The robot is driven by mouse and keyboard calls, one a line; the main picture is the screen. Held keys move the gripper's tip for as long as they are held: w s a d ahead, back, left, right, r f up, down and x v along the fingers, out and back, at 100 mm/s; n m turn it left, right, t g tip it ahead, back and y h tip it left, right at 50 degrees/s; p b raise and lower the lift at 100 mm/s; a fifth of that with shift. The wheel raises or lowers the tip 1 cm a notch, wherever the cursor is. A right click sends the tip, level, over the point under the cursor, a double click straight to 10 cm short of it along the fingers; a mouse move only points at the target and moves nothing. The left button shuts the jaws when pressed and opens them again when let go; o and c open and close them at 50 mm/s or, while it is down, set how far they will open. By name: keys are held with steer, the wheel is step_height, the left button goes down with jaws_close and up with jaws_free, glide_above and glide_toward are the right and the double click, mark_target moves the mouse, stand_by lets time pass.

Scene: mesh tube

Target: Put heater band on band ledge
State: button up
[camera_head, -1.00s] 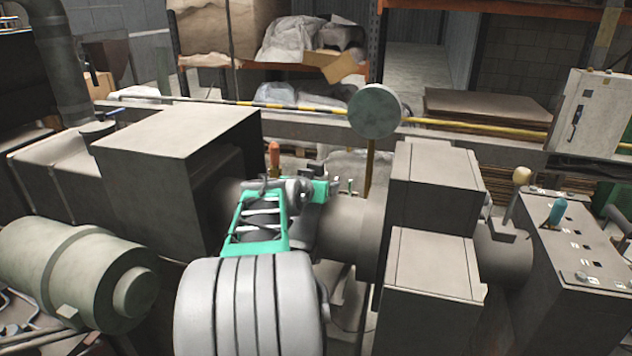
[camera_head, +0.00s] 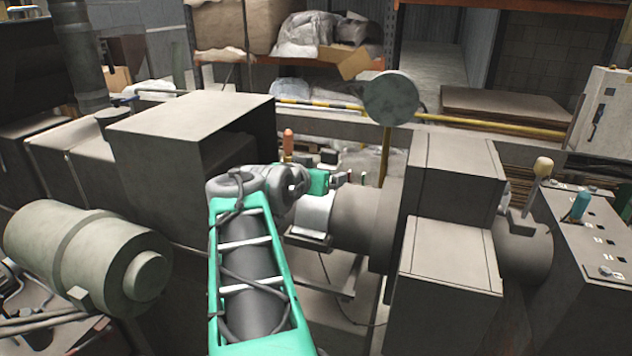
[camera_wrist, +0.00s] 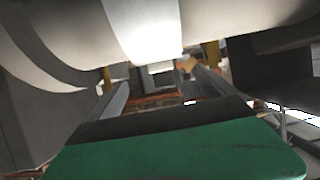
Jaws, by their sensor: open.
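My gripper (camera_head: 357,177) is open, at the end of my teal arm, just behind and above the grey barrel (camera_head: 362,222) in the head view. A lighter metal band (camera_head: 312,215), which looks like the heater band, is around the barrel left of the gripper; my wrist partly covers it. In the wrist view the two fingers of my gripper (camera_wrist: 165,88) are apart with nothing between them. The barrel's curved, brightly lit underside (camera_wrist: 150,25) fills the top of that view, close to the fingers. I cannot clearly make out the band ledge.
A large hollow housing (camera_head: 190,150) stands left of the barrel and block housings (camera_head: 450,255) stand right of it. A round grey disc on a post (camera_head: 390,98) rises behind. An orange-tipped handle (camera_head: 288,143) stands behind my wrist. A metal bracket (camera_head: 340,275) lies below the barrel.

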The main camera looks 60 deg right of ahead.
steer(key=shift+a+r, duration=0.1)
steer(key=shift+a, duration=0.15)
steer(key=w+a+f+n+t+y, duration=0.1)
steer(key=w+a+f+n+y, duration=0.3)
steer(key=a, duration=0.5)
steer(key=w+a+f+n+t+y, duration=0.2)
steer(key=w+a+f, duration=0.3)
steer(key=a, duration=0.4)
steer(key=w+a+f+n+t+y, duration=0.1)
steer(key=w+a+f+n+y, duration=0.3)
steer(key=a, duration=0.5)
steer(key=s+a+f+n+g+y, duration=0.1)
steer(key=s+a+f+n, duration=0.1)
steer(key=a, duration=0.7)
steer(key=s+a+f+n+g+y, duration=0.1)
steer(key=s+a+f+n+y, duration=0.1)
steer(key=a, duration=0.7)
step_height(320, 180, down, 3)
steer(key=s+n, duration=0.1)
steer(key=n, duration=0.1)
steer(key=shift+s+a+n, duration=0.2)
steer(key=shift+a+n, duration=0.1)
steer(key=shift+a, duration=0.05)
steer(key=shift+c, duration=0.4)
